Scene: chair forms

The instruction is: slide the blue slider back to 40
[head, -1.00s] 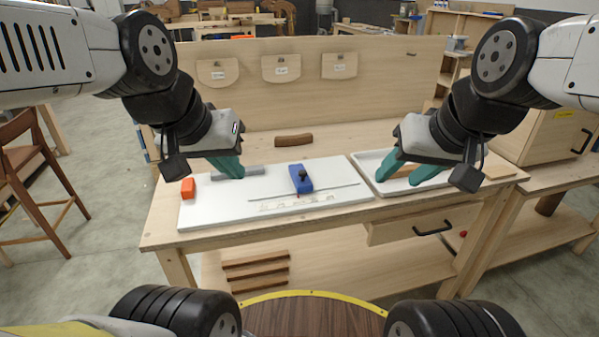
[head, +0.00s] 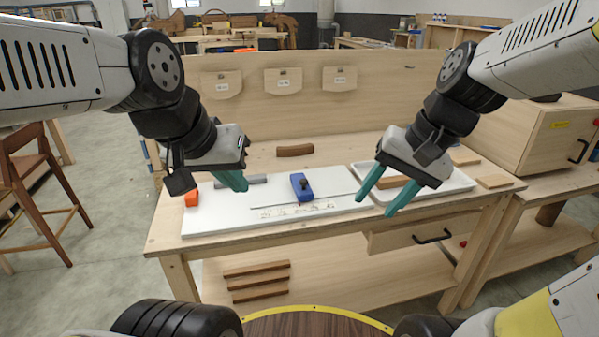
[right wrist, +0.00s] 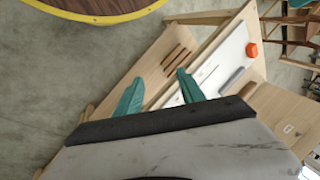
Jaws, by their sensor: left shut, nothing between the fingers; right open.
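The blue slider (head: 302,187) with a dark knob on top stands on the white board (head: 225,225), near the middle of a thin rail (head: 335,198). A printed scale (head: 295,210) runs along the board in front of it; its numbers are too small to read. My left gripper (head: 238,183) is shut and empty, above the board to the left of the slider. My right gripper (head: 378,200) is open and empty, to the right of the slider, in front of the white tray. Its teal fingers also show in the right wrist view (right wrist: 160,95), where the slider cannot be made out.
An orange block (head: 191,198) and a grey bar (head: 240,181) lie on the board's left part. The white tray (head: 462,184) holds wooden pieces. A brown curved piece (head: 295,150) lies behind the board. A wooden back panel (head: 300,115) closes off the bench's rear.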

